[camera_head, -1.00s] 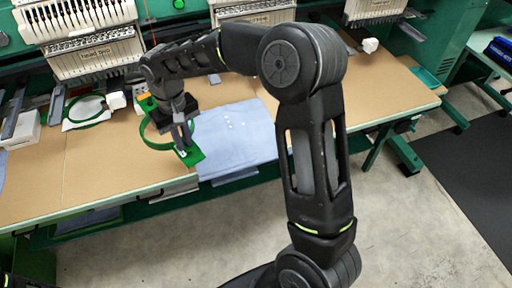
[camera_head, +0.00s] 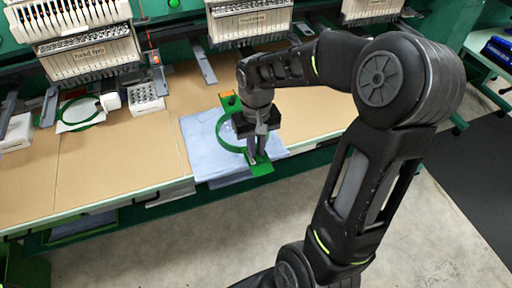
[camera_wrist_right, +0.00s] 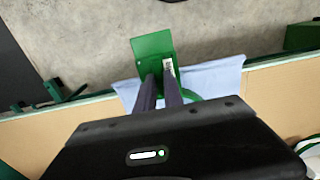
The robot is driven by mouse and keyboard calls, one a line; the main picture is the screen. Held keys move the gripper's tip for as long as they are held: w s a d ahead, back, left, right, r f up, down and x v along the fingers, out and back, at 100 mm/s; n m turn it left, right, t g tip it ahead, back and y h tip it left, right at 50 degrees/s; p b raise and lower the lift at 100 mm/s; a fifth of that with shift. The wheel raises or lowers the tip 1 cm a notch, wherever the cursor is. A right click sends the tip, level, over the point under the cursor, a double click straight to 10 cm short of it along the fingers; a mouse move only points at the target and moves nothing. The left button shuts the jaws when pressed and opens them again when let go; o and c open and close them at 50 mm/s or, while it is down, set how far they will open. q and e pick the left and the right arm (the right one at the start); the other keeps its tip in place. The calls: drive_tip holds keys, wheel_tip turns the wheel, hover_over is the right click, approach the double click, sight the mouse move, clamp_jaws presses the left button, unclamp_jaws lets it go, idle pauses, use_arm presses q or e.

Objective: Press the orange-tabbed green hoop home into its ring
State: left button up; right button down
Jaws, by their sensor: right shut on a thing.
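The green hoop (camera_head: 219,132) with its orange tab (camera_head: 227,94) is over the light blue cloth (camera_head: 200,160) near the table's front edge. My right gripper (camera_head: 257,156) is shut on the hoop's green handle plate (camera_head: 262,168). In the right wrist view the two fingers meet the green plate (camera_wrist_right: 152,47), and part of the hoop's band shows beside them. I cannot tell whether the hoop touches the cloth. A matching ring is not distinguishable; my gripper hides part of the hoop's inside. My left gripper is out of view.
Embroidery machine heads (camera_head: 92,58) overhang the table's back. Another green hoop with white cloth (camera_head: 80,113) lies at the left, near a white box of spools (camera_head: 147,98). The brown tabletop (camera_head: 110,160) is clear left of the cloth.

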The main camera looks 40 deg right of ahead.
drive_tip(key=shift+w+d, duration=0.1)
drive_tip(key=shift+w+d+f+b, duration=0.1)
drive_tip(key=shift+w+d+f, duration=0.45)
drive_tip(key=shift+w, duration=0.45)
drive_tip(key=shift+w+d+f+b, duration=0.15)
drive_tip(key=shift+w+d+f, duration=0.35)
drive_tip(key=shift+w, duration=0.55)
drive_tip(key=shift+w+d+f+b, duration=0.1)
drive_tip(key=shift+w+d+f, duration=0.25)
drive_tip(key=shift+w+d, duration=0.5)
drive_tip(key=shift+w+f+b, duration=0.3)
drive_tip(key=shift+w+f, duration=0.15)
drive_tip(key=shift+f, duration=0.05)
drive_tip(key=shift+s+f+b, duration=0.15)
drive_tip(key=shift+f+b, duration=0.35)
drive_tip(key=shift+f, duration=0.35)
drive_tip(key=shift+f+b, duration=0.45)
drive_tip(key=shift+b, duration=0.05)
idle(0.4)
drive_tip(key=c, duration=1.4)
unclamp_jaws()
drive_tip(key=shift+o, duration=0.2)
